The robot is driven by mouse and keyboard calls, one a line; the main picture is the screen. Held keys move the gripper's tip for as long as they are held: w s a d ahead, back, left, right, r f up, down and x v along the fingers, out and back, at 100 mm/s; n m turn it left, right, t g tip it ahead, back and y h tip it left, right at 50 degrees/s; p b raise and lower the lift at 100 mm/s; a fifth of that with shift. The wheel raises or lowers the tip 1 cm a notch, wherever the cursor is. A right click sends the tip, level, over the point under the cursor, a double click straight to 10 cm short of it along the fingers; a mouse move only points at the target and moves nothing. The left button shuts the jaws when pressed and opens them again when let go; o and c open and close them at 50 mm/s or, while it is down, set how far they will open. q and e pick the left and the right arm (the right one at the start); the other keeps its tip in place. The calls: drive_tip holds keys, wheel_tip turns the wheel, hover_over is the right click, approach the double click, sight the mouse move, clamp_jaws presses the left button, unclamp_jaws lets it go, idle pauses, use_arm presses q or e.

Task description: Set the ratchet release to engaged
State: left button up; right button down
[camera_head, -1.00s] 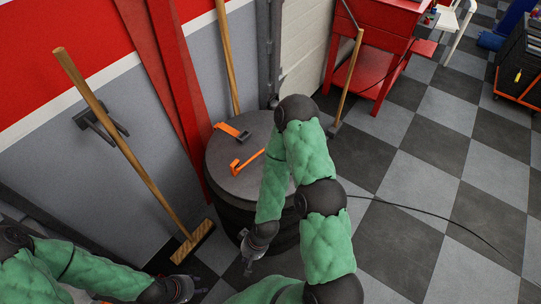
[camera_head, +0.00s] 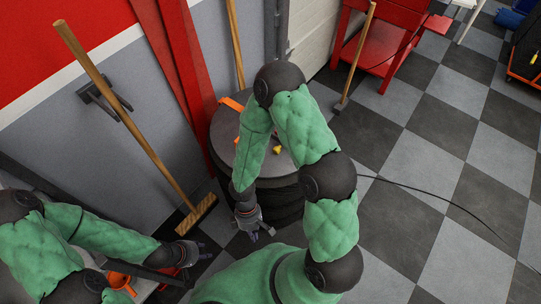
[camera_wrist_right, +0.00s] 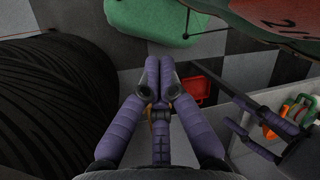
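No ratchet release can be made out for sure. Orange pieces (camera_head: 233,103) lie on a dark round top (camera_head: 222,125), with a small yellow piece (camera_head: 278,150) beside my right arm, which hides much of that top. My right gripper (camera_head: 262,232) hangs low in front of the dark stack. In the right wrist view its purple fingers (camera_wrist_right: 158,62) are together, with nothing clearly held. My left gripper (camera_head: 195,254) is at the lower left, apart from these pieces; its fingers are too small to judge.
A pale surface at the lower left carries an orange item (camera_head: 120,281). Orange and green items (camera_wrist_right: 290,115) show at the right of the wrist view. A broom (camera_head: 140,135) leans on the wall. A cable (camera_head: 430,200) crosses the open checkered floor at right.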

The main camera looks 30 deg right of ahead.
sight(276, 155)
drive_tip(key=w+d+r+n+t+h, duration=0.4)
drive_tip(key=w+r+n+h, duration=0.1)
drive_tip(key=w, duration=0.3)
drive_tip(key=w+d+r+n+t+h+p, duration=0.1)
drive_tip(key=w+d+r+n+t+h, duration=0.3)
drive_tip(key=w+r+n, duration=0.3)
drive_tip(key=shift+w+d+r+h, duration=0.15)
drive_tip(key=shift+w+r+h, duration=0.35)
drive_tip(key=shift+w, duration=0.25)
drive_tip(key=shift+f, duration=0.15)
drive_tip(key=b+x, duration=0.4)
drive_tip(key=x, duration=0.6)
drive_tip(key=shift+d+f, duration=0.2)
drive_tip(key=d, duration=0.1)
drive_tip(key=w+d, duration=0.1)
drive_tip(key=shift+w+d+r+b, duration=0.1)
drive_tip(key=shift+d+r+b, duration=0.05)
drive_tip(key=shift+d+b, duration=0.25)
drive_tip(key=shift+w+d+r, duration=0.1)
drive_tip(key=shift+d, duration=0.2)
